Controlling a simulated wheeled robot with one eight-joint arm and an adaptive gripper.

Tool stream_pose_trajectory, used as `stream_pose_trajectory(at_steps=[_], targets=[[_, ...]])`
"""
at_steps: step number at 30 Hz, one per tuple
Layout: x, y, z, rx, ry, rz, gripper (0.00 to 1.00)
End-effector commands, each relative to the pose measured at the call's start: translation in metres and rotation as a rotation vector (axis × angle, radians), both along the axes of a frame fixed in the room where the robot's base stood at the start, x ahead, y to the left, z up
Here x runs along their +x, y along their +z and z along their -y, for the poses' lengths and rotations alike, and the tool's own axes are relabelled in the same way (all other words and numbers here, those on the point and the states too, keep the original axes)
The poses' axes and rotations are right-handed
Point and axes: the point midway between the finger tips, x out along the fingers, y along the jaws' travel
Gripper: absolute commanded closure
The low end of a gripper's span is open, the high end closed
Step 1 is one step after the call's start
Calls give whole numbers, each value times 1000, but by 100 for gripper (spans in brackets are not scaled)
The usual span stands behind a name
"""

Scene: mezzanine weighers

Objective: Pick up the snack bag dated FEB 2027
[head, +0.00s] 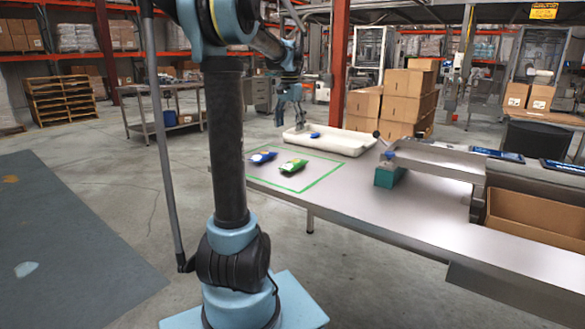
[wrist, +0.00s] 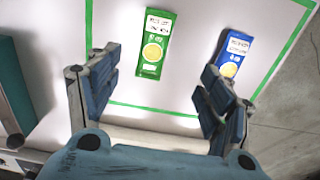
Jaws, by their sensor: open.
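A green snack bag (head: 294,166) and a blue snack bag (head: 262,157) lie flat and apart inside a green outline on the metal table. In the wrist view the green bag (wrist: 154,43) is ahead between the fingertips, and the blue bag (wrist: 238,53) is to the right, beyond the right finger. Both bags have printed labels, but the dates are too small to read. My gripper (wrist: 160,76) is open and empty; it also shows in the head view (head: 288,106), above the table and the white tray, apart from both bags.
A white tray (head: 345,142) with a small blue item (head: 315,135) stands behind the bags. A teal block (head: 390,176) and a weighing machine (head: 440,160) are to the right. Green tape (head: 325,178) marks the bag area. The table's front edge is clear.

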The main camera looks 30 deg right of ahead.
Motion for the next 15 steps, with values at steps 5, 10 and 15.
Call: stream_pose_trajectory(at_steps=[5,10,15], targets=[[0,-29,0,0,1,0,27],[0,-58,0,0,1,0,27],[0,-87,0,0,2,0,27]])
